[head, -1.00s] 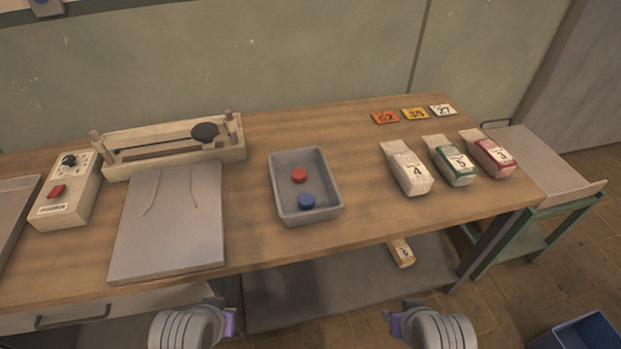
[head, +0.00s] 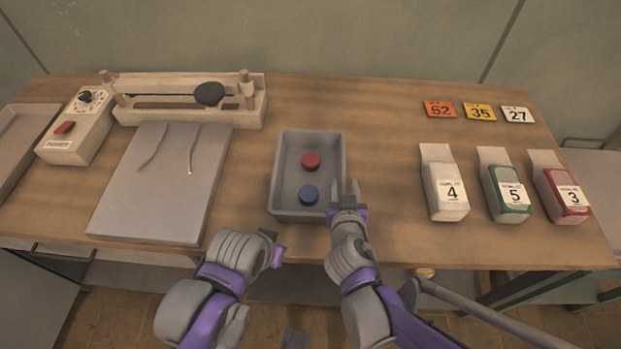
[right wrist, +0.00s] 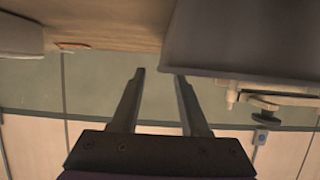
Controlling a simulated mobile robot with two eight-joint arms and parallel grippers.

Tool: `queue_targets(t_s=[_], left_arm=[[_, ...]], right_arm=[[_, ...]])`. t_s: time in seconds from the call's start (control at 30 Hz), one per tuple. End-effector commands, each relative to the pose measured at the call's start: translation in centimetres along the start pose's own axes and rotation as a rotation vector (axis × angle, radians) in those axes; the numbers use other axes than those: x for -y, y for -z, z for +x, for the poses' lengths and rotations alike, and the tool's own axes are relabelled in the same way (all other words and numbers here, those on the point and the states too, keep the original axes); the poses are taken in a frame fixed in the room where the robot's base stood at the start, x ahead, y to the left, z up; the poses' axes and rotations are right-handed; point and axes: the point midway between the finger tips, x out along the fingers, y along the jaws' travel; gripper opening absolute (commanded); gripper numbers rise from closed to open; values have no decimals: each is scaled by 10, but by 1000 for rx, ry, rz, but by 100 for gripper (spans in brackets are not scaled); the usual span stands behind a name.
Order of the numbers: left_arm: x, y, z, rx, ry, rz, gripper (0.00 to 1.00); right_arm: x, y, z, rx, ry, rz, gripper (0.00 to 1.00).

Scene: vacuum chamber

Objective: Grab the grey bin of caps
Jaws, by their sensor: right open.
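The grey bin (head: 295,215) sits on the wooden table, with a red cap (head: 311,161) and a blue cap (head: 309,195) lying apart inside it. My right gripper (head: 345,188) is open at the bin's front right corner, its fingers pointing away from me and no cap between them. I cannot tell whether it touches the bin. In the right wrist view the open fingers (right wrist: 160,75) show empty, with the bin (right wrist: 245,40) at upper right. My left gripper (head: 276,246) is at the table's front edge, below and left of the bin. Its fingers cannot be made out.
A grey board (head: 160,205) with two thin strips and a wooden balance-like device (head: 190,100) are left of the bin. A control box (head: 78,128) stands farther left. Numbered bags (head: 444,190) and number cards (head: 480,112) are at right. Table between bin and bags is clear.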

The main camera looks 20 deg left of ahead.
Motion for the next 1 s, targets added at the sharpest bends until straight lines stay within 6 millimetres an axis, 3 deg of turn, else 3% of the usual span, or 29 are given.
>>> queue_targets(t_s=[0.6,0.87,0.9,1.0], left_arm=[[0,-2,2,1,0,0,0],[0,-2,2,1,0,0,0],[0,-2,2,1,0,0,0],[0,-2,2,1,0,0,0]], right_arm=[[3,3,69,1,-2,-1,45],[3,3,73,1,-2,-1,45],[3,3,73,1,-2,-1,43],[3,3,73,1,-2,-1,25]])
